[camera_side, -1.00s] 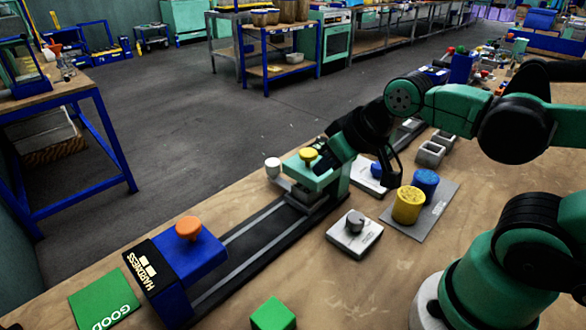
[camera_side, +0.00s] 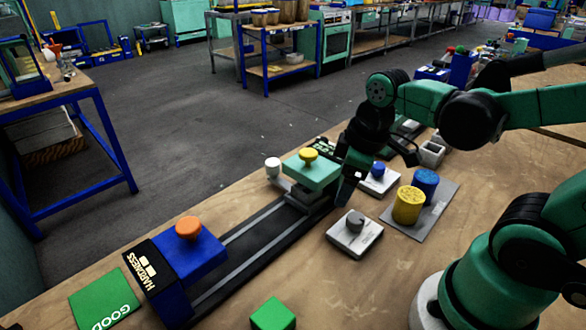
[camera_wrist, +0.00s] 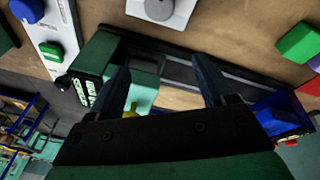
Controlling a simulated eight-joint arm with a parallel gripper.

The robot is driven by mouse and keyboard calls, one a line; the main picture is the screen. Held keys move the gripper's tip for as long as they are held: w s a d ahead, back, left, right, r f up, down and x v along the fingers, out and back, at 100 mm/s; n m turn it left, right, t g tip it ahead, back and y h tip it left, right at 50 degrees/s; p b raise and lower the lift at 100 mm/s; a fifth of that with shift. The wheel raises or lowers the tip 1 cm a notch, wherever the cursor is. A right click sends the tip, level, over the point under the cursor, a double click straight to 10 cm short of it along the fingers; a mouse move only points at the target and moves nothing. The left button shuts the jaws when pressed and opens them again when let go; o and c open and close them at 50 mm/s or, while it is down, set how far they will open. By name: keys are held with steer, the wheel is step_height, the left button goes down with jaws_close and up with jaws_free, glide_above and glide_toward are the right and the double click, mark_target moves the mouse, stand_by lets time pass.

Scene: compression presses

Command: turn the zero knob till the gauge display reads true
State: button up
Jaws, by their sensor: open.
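A green gauge head (camera_side: 313,172) with a yellow knob (camera_side: 308,155) on top sits on a dark rail. Its black display (camera_side: 325,145) with pale characters is partly hidden behind my arm in the side view. The display shows in the wrist view (camera_wrist: 86,92), but I cannot read it. A small dark knob (camera_wrist: 63,82) sits beside it there. No label tells me which knob is the zero knob. My gripper (camera_wrist: 160,65) is open and empty; in the wrist view its fingers extend over the rail, with the yellow knob low near the left finger.
A blue block (camera_side: 190,262) marked HARDNESS, with an orange knob, stands at the rail's near end. A grey knob (camera_side: 355,221) and a blue knob (camera_side: 378,169) sit on white plates. Yellow and blue cylinders (camera_side: 408,205) stand on a grey mat.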

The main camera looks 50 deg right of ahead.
mark_target(356, 217)
steer(key=s+f+n+g, duration=0.1)
steer(key=s+d+f+n+g, duration=0.1)
steer(key=n, duration=0.1)
steer(key=shift+d+g, duration=0.25)
steer(key=shift+g, duration=0.15)
steer(key=shift+n, duration=0.3)
steer(key=shift+f, duration=2.7)
jaws_close()
